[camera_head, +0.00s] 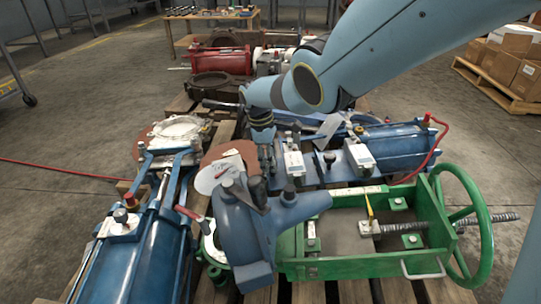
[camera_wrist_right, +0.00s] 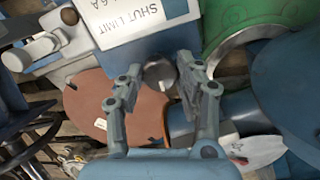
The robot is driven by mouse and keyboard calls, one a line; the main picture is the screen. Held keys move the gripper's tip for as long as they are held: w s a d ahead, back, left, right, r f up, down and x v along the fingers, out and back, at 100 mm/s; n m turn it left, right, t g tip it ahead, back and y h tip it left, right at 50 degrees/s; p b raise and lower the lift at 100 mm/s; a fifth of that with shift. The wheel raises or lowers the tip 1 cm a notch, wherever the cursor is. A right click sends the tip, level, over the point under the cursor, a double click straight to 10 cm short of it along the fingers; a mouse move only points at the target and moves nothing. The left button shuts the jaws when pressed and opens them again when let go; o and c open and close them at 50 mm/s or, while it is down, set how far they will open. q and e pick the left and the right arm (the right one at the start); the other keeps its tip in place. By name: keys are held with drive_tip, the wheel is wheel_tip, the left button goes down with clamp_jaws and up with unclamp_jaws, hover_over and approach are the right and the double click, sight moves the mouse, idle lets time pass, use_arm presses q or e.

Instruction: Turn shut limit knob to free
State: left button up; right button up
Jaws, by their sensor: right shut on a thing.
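The white label plate (camera_wrist_right: 150,20) reading "SHUT LIMIT" shows upside down at the top of the right wrist view, on a blue housing. The shut limit knob (camera_wrist_right: 160,73) is a small dark round knob just below the label's edge. My right gripper (camera_wrist_right: 157,88) has its two fingers on either side of this knob and is shut on it. In the head view my right gripper (camera_head: 266,160) points down among the valve parts, and the knob cannot be made out there. The knob's setting cannot be read. My left gripper is not in view.
A green frame with a green handwheel (camera_head: 474,225) lies at the right. Blue cylinders (camera_head: 125,250) lie at the left and right (camera_head: 395,145). A blue-grey valve body (camera_head: 245,235) stands in front. A red cylinder (camera_head: 222,61) lies behind. Open floor (camera_head: 70,120) shows at left.

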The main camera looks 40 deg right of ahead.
drive_tip(key=shift+n, duration=0.5)
drive_tip(key=o, duration=0.9)
drive_tip(key=shift+c, duration=0.2)
drive_tip(key=o, duration=0.3)
drive_tip(key=shift+w+r, duration=0.1)
drive_tip(key=shift+r, duration=0.05)
wheel_tip(320, 180, up, 12)
drive_tip(key=w+a, duration=0.1)
drive_tip(key=shift+a+f, duration=0.25)
drive_tip(key=shift+a, duration=0.05)
drive_tip(key=shift+w, duration=0.1)
